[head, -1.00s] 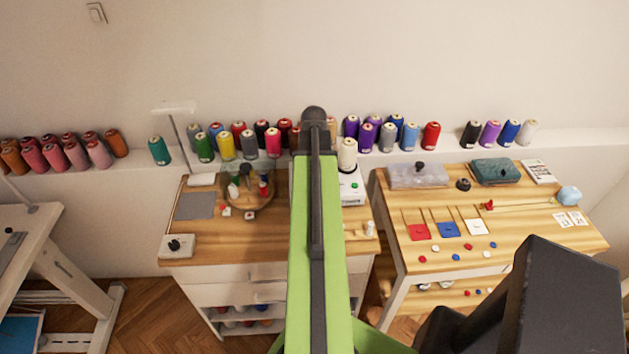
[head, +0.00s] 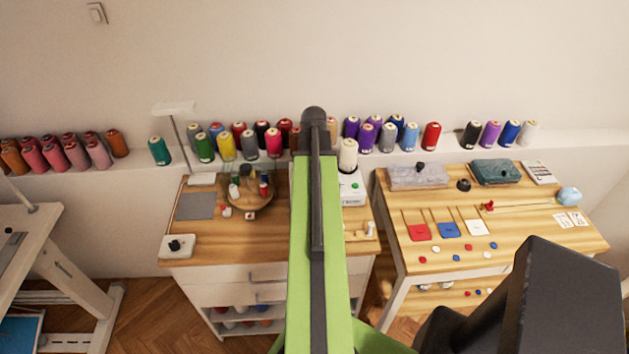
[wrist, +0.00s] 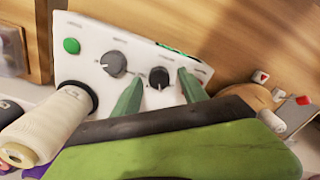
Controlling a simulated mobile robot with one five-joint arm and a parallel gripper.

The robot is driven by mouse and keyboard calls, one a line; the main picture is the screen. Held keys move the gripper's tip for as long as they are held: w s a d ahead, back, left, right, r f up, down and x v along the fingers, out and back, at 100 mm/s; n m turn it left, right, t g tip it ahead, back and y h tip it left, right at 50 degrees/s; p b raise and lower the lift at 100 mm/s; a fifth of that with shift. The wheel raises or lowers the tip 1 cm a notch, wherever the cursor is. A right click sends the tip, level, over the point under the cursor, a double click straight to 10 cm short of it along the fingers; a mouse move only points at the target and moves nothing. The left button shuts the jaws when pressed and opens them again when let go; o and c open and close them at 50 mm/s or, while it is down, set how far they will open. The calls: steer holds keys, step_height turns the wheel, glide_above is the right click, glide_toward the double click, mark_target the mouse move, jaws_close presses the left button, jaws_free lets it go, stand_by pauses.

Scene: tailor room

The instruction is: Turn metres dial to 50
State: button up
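The white winder box (wrist: 85,75) fills the upper part of the wrist view. Its face carries a green button (wrist: 71,46), a grey dial (wrist: 114,63) and a smaller black dial (wrist: 158,78). The labels are too small and blurred to read, so I cannot tell which is the metres dial or its setting. My gripper (wrist: 158,76) is open, with one green finger on each side of the black dial. I cannot tell whether either finger touches it. In the head view the box (head: 352,195) is partly hidden behind my arm, and my gripper is hidden.
A cream thread cone (wrist: 45,125) stands close by in the wrist view. In the head view a round wooden tray (head: 262,203) with small spools and a grey mat (head: 195,205) lie to the left. Several thread cones line the ledge behind. Another table (head: 500,225) stands right.

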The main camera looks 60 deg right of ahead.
step_height(320, 180, up, 18)
steer(key=p, duration=1.7)
steer(key=shift+f, duration=0.25)
steer(key=shift+s+f, duration=0.1)
